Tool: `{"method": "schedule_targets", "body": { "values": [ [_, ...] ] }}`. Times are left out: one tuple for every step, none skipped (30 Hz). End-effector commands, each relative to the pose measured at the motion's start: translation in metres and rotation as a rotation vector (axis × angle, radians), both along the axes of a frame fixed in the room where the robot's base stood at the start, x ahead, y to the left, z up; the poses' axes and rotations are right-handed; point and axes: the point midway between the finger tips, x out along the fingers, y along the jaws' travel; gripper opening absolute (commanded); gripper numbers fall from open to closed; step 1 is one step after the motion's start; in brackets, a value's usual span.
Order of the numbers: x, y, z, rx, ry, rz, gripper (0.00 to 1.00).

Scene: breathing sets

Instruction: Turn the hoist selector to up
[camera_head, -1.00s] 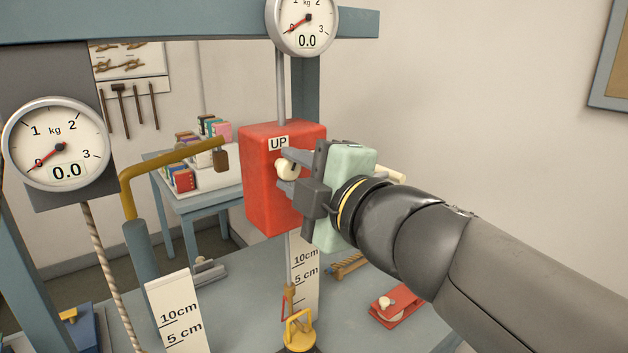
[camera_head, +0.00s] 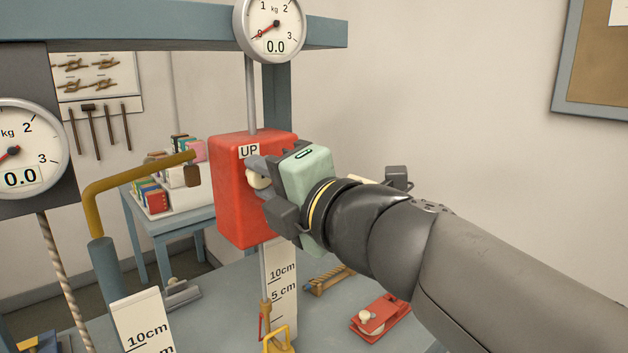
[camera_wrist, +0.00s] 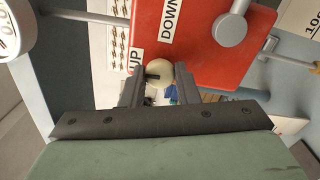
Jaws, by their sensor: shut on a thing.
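The hoist's red box (camera_head: 228,195) hangs below a dial gauge in the head view, with an UP label (camera_head: 248,151) on its face. In the wrist view the red box (camera_wrist: 192,60) shows UP and DOWN labels and a round grey hub (camera_wrist: 230,30). A cream round knob (camera_head: 257,181) sits just below the UP label. My gripper (camera_head: 261,183) is shut on this knob, with a finger on each side; the knob also shows between the fingertips in the wrist view (camera_wrist: 159,71). The link between knob and hub is not clear.
Below are a scale strip (camera_head: 281,290), a yellow hook piece (camera_head: 279,340) and a red block (camera_head: 380,317) on the blue-grey table. Open space lies right of my arm.

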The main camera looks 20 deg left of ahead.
Motion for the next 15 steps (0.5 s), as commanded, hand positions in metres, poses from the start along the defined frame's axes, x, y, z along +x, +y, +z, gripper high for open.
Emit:
{"method": "schedule_targets", "body": {
  "values": [
    [0.0001,0.0000,-0.0006,-0.002,-0.002,0.000,0.05],
    [0.0001,-0.0001,-0.0006,-0.002,-0.002,0.000,0.05],
    [0.0001,-0.0001,-0.0005,-0.002,-0.002,0.000,0.05],
    [0.0001,-0.0001,-0.0005,-0.002,-0.002,0.000,0.05],
    [0.0000,0.0000,-0.0005,-0.002,-0.002,0.000,0.05],
    [0.0001,0.0000,-0.0006,-0.002,-0.002,0.000,0.05],
    [0.0000,0.0000,-0.0005,-0.002,-0.001,0.000,0.05],
    [0.0000,0.0000,-0.0005,-0.002,-0.001,0.000,0.05],
    [0.0001,0.0000,-0.0006,-0.002,-0.001,0.000,0.31],
    [0.0001,0.0000,-0.0006,-0.002,-0.001,0.000,0.39],
    [0.0000,0.0000,-0.0005,-0.002,-0.001,0.000,0.47],
    [0.0000,0.0000,-0.0005,-0.002,-0.001,0.000,0.50],
    [0.0000,0.0000,-0.0004,-0.002,-0.001,0.000,0.50],
    [0.0000,0.0000,-0.0004,-0.001,0.000,0.000,0.50],
    [0.0000,0.0000,-0.0004,-0.001,0.000,0.000,0.50]
  ]
}}
